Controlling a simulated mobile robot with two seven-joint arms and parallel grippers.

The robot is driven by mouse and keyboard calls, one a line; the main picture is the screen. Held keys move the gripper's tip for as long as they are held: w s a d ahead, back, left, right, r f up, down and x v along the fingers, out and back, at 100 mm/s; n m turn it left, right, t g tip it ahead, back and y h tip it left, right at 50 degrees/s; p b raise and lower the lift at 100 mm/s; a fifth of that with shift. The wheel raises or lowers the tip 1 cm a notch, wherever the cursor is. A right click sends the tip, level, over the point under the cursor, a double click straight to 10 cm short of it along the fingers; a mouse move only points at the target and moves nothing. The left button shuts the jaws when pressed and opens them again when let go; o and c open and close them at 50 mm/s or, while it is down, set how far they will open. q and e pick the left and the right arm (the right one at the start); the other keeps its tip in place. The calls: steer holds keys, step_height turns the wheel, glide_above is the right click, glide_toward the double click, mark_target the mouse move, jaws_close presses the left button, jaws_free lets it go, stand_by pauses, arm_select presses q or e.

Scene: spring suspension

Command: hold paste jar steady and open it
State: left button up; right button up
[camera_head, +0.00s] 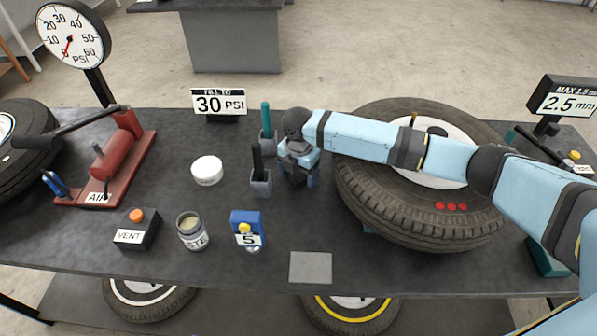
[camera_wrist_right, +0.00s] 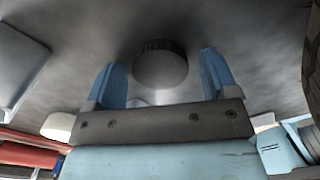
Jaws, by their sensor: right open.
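The paste jar (camera_head: 192,231) stands upright near the front of the table, left of centre. Its top is open and shows beige paste inside; part of its label reads "STE". My right gripper (camera_head: 299,178) points down over the table, right of the jar and well apart from it. In the right wrist view my right gripper (camera_wrist_right: 162,78) has its blue fingers spread. A dark round piece with a ridged edge (camera_wrist_right: 160,66), perhaps a lid, shows between them, with no clear contact. It is hidden in the head view. My left gripper is not in view.
A white round piece (camera_head: 207,170) lies behind the jar. A VENT box (camera_head: 137,230) and a blue gauge (camera_head: 246,229) flank the jar. Two tool holders (camera_head: 261,184) stand left of my right gripper, and a large tire (camera_head: 420,205) is on its right. A grey pad (camera_head: 311,267) lies in front.

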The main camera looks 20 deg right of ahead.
mark_target(298, 174)
step_height(298, 174, up, 12)
stand_by(0.4)
